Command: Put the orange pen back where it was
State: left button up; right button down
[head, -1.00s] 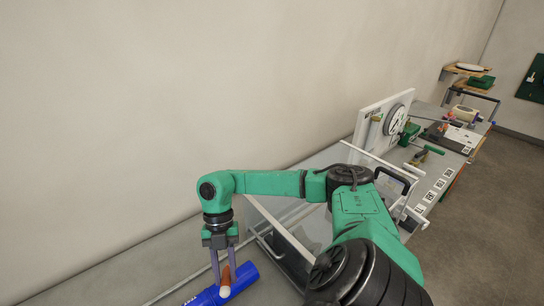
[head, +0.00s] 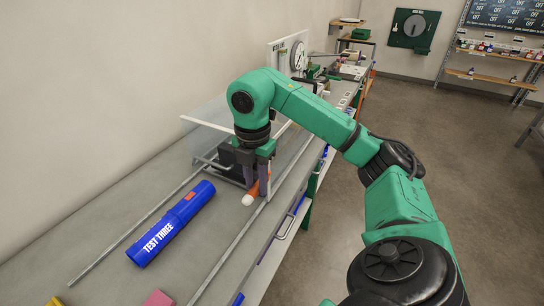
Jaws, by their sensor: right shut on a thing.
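The orange pen (head: 252,192), with a white end, is held between the fingers of my right gripper (head: 257,179). The gripper points down and is shut on the pen, which tilts with its white end low and to the left. The pen is over the grey bench, to the right of the blue tube; I cannot tell whether it touches the bench top. The fingers hide part of the pen. My left gripper is not in view.
A blue tube (head: 172,224) marked TEST THREE lies on the bench (head: 110,215), beside a long metal rod (head: 140,222). A clear-panelled frame (head: 205,124) and a dark block stand behind my gripper. Pink and yellow pieces lie at the near edge.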

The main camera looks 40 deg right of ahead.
send_over(259, 233)
notch_tip(259, 233, down, 7)
notch_tip(259, 233, down, 11)
jog(key=shift+f+p, duration=0.15)
jog(key=shift+p, duration=0.55)
jog(key=shift+s+f, duration=0.1)
jog(key=shift+s, duration=0.05)
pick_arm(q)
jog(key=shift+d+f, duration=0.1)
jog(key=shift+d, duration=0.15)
pick_arm(e)
jog(key=c, duration=0.9)
grip_release()
jog(key=shift+r, duration=0.25)
pick_arm(q)
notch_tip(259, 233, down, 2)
jog(key=b, duration=0.3)
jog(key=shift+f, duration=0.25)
pick_arm(e)
notch_tip(259, 233, up, 12)
jog(key=shift+f, duration=0.1)
